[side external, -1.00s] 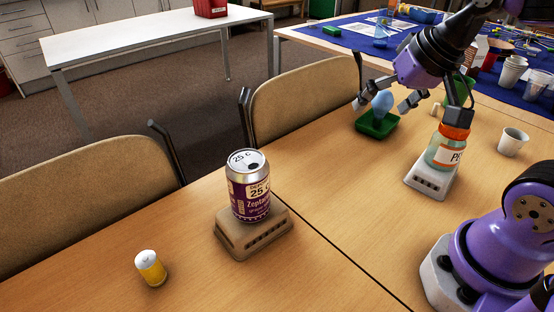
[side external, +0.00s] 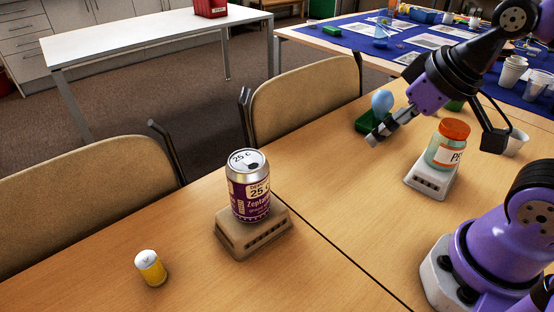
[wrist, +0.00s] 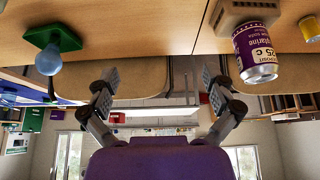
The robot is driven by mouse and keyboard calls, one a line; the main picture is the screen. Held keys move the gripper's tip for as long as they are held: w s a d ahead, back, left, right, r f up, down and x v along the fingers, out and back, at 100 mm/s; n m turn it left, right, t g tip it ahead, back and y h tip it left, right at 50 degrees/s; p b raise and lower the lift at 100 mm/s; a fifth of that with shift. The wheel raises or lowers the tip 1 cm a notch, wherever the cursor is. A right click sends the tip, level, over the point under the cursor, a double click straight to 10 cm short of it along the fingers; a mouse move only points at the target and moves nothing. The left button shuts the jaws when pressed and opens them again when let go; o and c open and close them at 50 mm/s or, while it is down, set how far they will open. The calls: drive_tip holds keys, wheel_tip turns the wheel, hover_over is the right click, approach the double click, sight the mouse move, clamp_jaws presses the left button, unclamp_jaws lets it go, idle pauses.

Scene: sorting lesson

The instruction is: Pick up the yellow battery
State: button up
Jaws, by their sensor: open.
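The yellow battery (side external: 151,268), with a whitish top end, stands on the wooden table at the front left in the side view. It also shows at the upper right edge of the wrist view (wrist: 311,29), partly cut off. My gripper (side external: 377,138) is at the right of the side view, beside the green tray and far from the battery. In the wrist view its two fingers (wrist: 158,80) are spread wide apart with nothing between them. The gripper is open and empty.
A purple can (side external: 249,190) stands on a beige block (side external: 238,240) between my gripper and the battery. A jar with an orange lid (side external: 447,146) stands on a white block (side external: 431,183). A blue bulb-like object (side external: 382,102) is at the green tray (side external: 365,122). Table around the battery is clear.

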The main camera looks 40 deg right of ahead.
drive_tip(key=c, duration=0.4)
idle(0.3)
